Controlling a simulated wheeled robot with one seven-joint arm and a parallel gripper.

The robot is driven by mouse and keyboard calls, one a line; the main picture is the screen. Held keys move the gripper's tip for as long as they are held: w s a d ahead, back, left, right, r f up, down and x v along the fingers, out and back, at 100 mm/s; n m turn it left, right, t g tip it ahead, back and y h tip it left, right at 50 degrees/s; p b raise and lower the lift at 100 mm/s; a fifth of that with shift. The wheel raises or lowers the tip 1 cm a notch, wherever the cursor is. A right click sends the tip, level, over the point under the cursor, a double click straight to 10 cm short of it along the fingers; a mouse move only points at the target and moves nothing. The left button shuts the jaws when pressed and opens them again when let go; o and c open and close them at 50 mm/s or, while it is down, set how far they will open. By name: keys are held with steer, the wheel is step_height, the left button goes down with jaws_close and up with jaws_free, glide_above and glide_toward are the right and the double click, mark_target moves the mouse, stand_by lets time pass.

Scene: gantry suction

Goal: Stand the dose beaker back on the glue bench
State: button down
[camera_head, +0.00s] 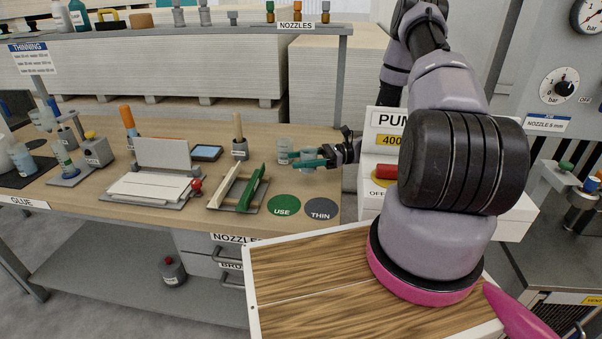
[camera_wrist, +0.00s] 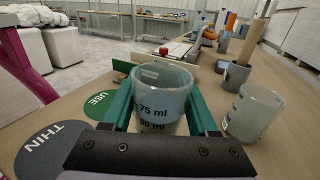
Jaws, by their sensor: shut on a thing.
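The dose beaker (camera_wrist: 160,92), a clear cup with "75 ml" and "50 ml" marks, stands upright between the two green fingers of my gripper (camera_wrist: 162,112), which is shut on it. In the head view my gripper (camera_head: 308,160) is low over the right end of the glue bench (camera_head: 110,217), behind the round USE and THIN pads. I cannot tell whether the beaker's base touches the bench top. A second clear cup (camera_wrist: 254,112) stands beside it on the right in the wrist view; the head view shows it (camera_head: 283,151) left of my gripper.
The green USE pad (camera_head: 284,207) and grey THIN pad (camera_head: 321,209) are bare. A rack with a green bar (camera_head: 250,187), a grey pot with a stick (camera_head: 239,149) and a blue tablet (camera_head: 207,152) stand to the left. The pump box (camera_head: 385,140) is close on the right.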

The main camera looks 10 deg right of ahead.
steer(key=shift+f, duration=2.1)
steer(key=shift+f, duration=0.1)
steer(key=shift+c, duration=0.8)
jaws_free()
